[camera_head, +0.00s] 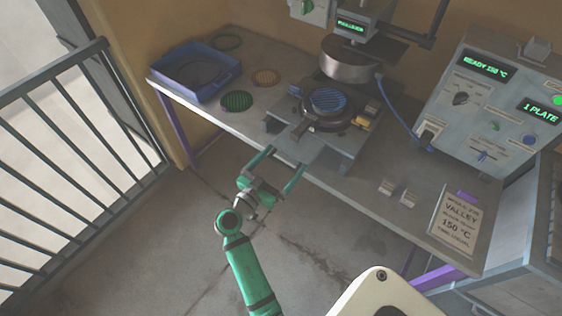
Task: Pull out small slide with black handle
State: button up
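The press (348,62) stands at the back of the bench. Under and in front of its round head is a round holder (314,122) with a blue patterned disc (327,101) in it. A dark handle (301,129) sticks out from the holder towards the front left; it looks like the slide's black handle. The holder sits over a grey base plate (333,150). My green gripper (285,160) is at the bench's front edge, below and left of the handle and apart from it. Its two fingers are spread, with nothing between them.
A blue tray (196,88), a green disc (236,101) and an orange disc (266,77) lie left. A control box (490,100) reads "READY 150 °C" and "1 PLATE". A sign (456,217) lies front right. A railing (75,150) stands left; the floor before the bench is clear.

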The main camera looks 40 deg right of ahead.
jog(key=s+a, duration=0.1)
jog(key=a, duration=0.9)
jog(key=shift+s+a, duration=0.3)
jog(key=shift+s, duration=0.1)
jog(key=s+a+f+n+t+y, duration=0.4)
jog(key=a+f+n+y, duration=0.2)
jog(key=a+f+n, duration=0.15)
jog(key=s+a+f+n+t+y, duration=0.4)
jog(key=a+f+n+y, duration=0.15)
jog(key=a+f, duration=0.2)
jog(key=s+a+r+n+t+y, duration=0.25)
jog(key=s+a+y, duration=0.25)
jog(key=s+a, duration=0.35)
jog(key=s+a+r+t, duration=0.1)
jog(key=s+a+r, duration=0.1)
jog(key=r, duration=0.4)
jog(key=s+a+r+t+y, duration=0.1)
jog(key=s+a+r, duration=0.1)
jog(key=s+r, duration=0.2)
notch_tip(320, 180, up, 2)
jog(key=shift+s+a+r+n, duration=0.15)
jog(key=shift+s+n, duration=0.2)
jog(key=shift+s, duration=0.05)
